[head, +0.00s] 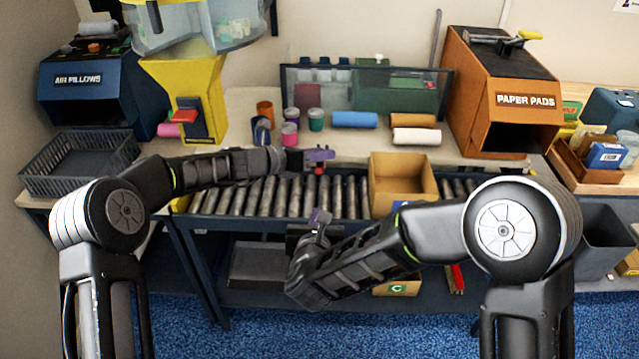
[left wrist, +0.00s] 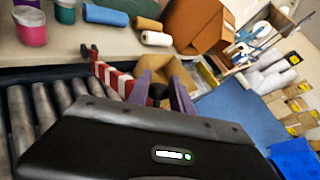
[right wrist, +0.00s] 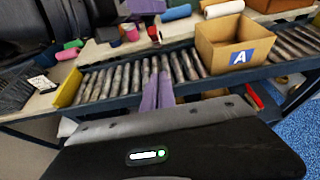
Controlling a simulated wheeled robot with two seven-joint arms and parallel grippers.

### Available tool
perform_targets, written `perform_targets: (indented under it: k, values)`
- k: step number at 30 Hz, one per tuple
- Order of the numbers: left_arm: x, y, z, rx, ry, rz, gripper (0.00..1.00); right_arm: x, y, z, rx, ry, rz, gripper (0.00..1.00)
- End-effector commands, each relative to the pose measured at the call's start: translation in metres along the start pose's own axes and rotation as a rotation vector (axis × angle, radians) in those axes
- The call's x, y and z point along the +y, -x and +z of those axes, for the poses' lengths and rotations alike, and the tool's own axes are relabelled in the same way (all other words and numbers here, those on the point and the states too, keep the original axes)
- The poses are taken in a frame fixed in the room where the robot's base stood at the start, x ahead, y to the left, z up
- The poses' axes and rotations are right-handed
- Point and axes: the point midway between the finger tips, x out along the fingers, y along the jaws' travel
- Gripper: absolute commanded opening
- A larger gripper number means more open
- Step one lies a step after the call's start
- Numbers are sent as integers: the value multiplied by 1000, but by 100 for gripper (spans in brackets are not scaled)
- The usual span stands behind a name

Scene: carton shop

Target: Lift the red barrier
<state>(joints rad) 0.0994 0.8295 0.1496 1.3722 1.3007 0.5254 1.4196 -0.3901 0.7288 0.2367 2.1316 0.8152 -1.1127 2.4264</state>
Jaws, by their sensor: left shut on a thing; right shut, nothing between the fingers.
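The red barrier (left wrist: 112,78) is a red-and-white striped bar at the fingers of my left gripper in the left wrist view; its far part is hidden behind the gripper body. My left gripper (head: 320,155) is shut on it, above the back edge of the roller conveyor. In the head view I cannot make out the bar clearly. My right gripper (head: 319,216) is shut and empty, lower and nearer, in front of the conveyor; its purple fingers (right wrist: 157,93) are together in the right wrist view.
An open carton (head: 388,202), marked A in the right wrist view, stands on the roller conveyor (head: 250,197) right of my grippers. A yellow dispenser (head: 188,85) is at left, the paper pads machine (head: 500,90) at right.

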Motion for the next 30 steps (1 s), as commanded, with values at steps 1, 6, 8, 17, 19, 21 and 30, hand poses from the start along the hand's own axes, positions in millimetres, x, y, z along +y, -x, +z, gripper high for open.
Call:
perform_targets:
  k: [1, 6, 8, 17, 19, 21, 30]
  values:
    - [2, 0, -2, 3, 2, 5, 0, 0, -2, 0, 0, 0, -1, 0]
    - [2, 0, -2, 3, 2, 5, 0, 0, -14, -1, 2, 0, -1, 0]
    - [2, 0, -2, 3, 2, 5, 0, 0, -21, -1, 1, 0, -1, 0]
    - [2, 0, -2, 3, 2, 5, 0, 0, -78, -1, 1, 2, -2, 0]
    - [2, 0, -2, 3, 2, 5, 0, 0, -92, -1, 1, 2, -1, 0]
    - [2, 0, -2, 3, 2, 5, 0, 0, -103, 2, -2, 2, -1, 0]
    - [2, 0, -2, 3, 2, 5, 0, 0, -109, 37, -1, 1, -1, 0]
